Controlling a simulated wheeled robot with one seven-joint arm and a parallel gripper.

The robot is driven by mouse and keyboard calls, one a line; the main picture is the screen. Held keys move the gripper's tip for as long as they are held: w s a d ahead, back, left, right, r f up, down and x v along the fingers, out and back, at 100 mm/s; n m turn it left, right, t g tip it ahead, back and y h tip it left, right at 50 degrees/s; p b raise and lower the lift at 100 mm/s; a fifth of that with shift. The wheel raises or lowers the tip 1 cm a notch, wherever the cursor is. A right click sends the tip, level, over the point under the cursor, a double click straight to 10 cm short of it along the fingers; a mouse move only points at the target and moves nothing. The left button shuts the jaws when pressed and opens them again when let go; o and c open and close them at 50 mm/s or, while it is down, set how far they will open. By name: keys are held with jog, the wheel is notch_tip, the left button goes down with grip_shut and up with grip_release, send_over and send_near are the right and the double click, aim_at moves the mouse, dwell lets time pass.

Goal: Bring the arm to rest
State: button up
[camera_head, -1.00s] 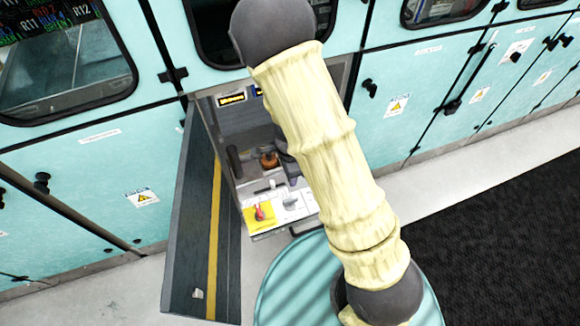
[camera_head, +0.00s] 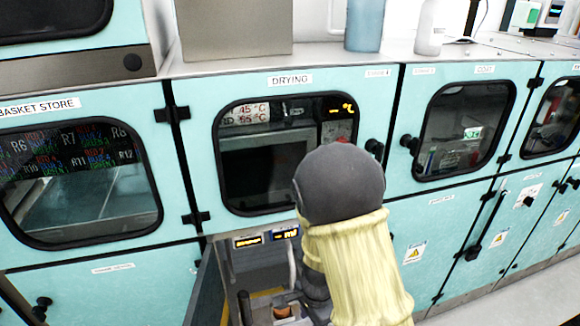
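My arm, in a pale yellow ribbed sleeve with a dark grey round joint, rises from the bottom of the head view right of centre. It stands in front of the drying cabinet (camera_head: 290,81) and hides part of its window and of the open compartment below. My gripper is not visible in this view. The lower compartment (camera_head: 262,262) stands open, with lit yellow displays at its top and a small orange-brown item (camera_head: 283,311) inside.
The open dark door (camera_head: 207,290) of the lower compartment sticks out at its left. The basket store cabinet (camera_head: 75,190) is at left. More teal cabinets run to the right. A grey box (camera_head: 235,30), a blue container (camera_head: 365,25) and a white bottle (camera_head: 431,27) stand on top.

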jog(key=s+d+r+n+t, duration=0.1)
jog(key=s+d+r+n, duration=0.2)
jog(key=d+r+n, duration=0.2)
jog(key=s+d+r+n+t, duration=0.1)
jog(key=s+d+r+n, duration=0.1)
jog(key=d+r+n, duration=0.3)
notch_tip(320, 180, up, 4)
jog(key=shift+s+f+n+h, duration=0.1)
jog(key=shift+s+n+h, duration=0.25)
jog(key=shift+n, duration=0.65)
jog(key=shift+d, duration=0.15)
